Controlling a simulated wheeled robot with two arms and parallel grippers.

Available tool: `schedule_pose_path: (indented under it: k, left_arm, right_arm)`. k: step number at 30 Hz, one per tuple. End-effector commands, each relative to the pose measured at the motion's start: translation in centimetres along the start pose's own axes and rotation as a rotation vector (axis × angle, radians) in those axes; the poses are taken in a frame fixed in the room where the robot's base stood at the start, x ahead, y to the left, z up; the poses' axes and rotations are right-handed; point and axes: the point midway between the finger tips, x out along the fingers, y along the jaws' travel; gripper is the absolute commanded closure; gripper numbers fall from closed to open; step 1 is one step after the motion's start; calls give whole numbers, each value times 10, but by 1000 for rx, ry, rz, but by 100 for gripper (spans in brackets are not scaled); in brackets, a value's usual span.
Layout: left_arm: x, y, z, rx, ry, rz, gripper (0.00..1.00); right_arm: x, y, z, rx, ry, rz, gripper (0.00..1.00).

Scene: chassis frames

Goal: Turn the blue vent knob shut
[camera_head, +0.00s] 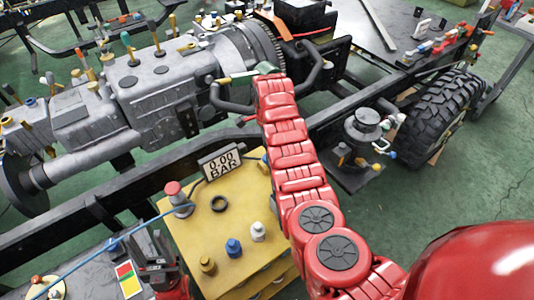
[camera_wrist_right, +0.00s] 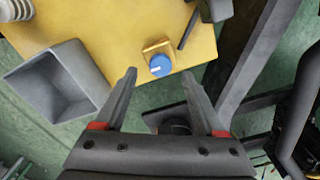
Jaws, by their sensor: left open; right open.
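The blue vent knob (camera_wrist_right: 160,66) shows in the right wrist view as a round blue cap with a white line, on a brass base by the edge of a yellow surface (camera_wrist_right: 120,30). My right gripper (camera_wrist_right: 159,78) is open, its two black fingers apart and pointing toward the knob, with nothing between them. In the head view my right arm crosses the middle and covers part of the yellow box (camera_head: 190,235); I cannot make out the right gripper there. My left gripper (camera_head: 152,246) is open at the lower left, beside the yellow box.
A gauge reading 0.00 BAR (camera_head: 222,162), a red button (camera_head: 173,188), a black ring (camera_head: 219,203) and blue (camera_head: 233,246), white (camera_head: 258,231) and brass (camera_head: 207,264) fittings stand on the box. Dark chassis rails (camera_head: 95,215) run behind.

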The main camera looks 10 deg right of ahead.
Motion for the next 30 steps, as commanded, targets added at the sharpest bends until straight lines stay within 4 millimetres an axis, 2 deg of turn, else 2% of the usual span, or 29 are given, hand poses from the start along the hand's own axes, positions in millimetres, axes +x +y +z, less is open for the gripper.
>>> schedule_pose_path:
  k: [4,9,12,19,30]
  left_arm:
    - [-10,0,2,0,0,0,50]
    - [-14,1,2,0,0,0,50]
    - [-13,1,2,0,0,0,50]
    - [-15,1,3,0,0,0,50]
    - [-15,1,3,0,0,0,50]
  right_arm:
    - [-41,-3,1,-1,-2,-13,29]
    - [-89,-2,2,-1,-3,-8,29]
    - [-107,-1,2,-1,-3,-6,29]
    - [-132,-1,1,-1,-2,-5,29]
    - [-138,0,0,-1,-1,-2,29]
